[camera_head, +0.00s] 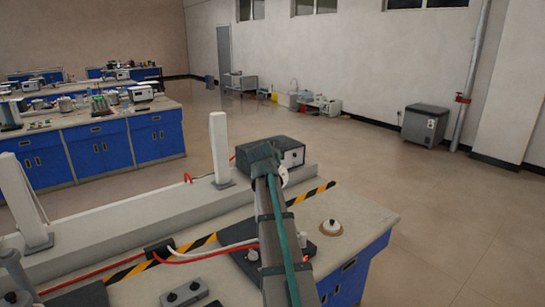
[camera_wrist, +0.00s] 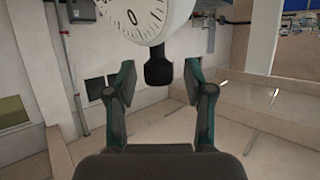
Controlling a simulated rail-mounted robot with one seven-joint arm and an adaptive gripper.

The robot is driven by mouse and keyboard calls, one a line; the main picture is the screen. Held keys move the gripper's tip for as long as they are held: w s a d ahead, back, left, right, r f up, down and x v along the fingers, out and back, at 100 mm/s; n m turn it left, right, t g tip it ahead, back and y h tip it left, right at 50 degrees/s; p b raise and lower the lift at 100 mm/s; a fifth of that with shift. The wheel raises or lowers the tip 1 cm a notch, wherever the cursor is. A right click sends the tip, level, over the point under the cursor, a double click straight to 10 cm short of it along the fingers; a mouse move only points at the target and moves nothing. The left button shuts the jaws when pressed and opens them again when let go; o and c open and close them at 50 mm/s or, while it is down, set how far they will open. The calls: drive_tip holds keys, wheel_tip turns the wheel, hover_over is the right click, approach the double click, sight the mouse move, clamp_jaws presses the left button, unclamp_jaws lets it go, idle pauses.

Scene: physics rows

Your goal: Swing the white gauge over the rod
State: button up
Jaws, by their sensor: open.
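The white gauge (camera_wrist: 145,14) is at the top of the wrist view, its dial with black marks partly cut off by the frame. A short black stem (camera_wrist: 158,68) extends from it into the space between my fingers. My gripper (camera_wrist: 160,82) is open, with a finger on either side of the stem and a visible gap on each side. In the head view my arm hides the gripper; a small white patch beside its far end may be the gauge, but I cannot tell. I cannot make out the rod for certain.
A white upright post (camera_head: 219,145) stands on the bench's raised ledge (camera_head: 130,228), and another white post (camera_head: 22,200) stands at left. A dark box (camera_head: 290,151) sits behind my arm. Red and white cables cross the bench.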

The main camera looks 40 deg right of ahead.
drive_tip(key=v, duration=1.2)
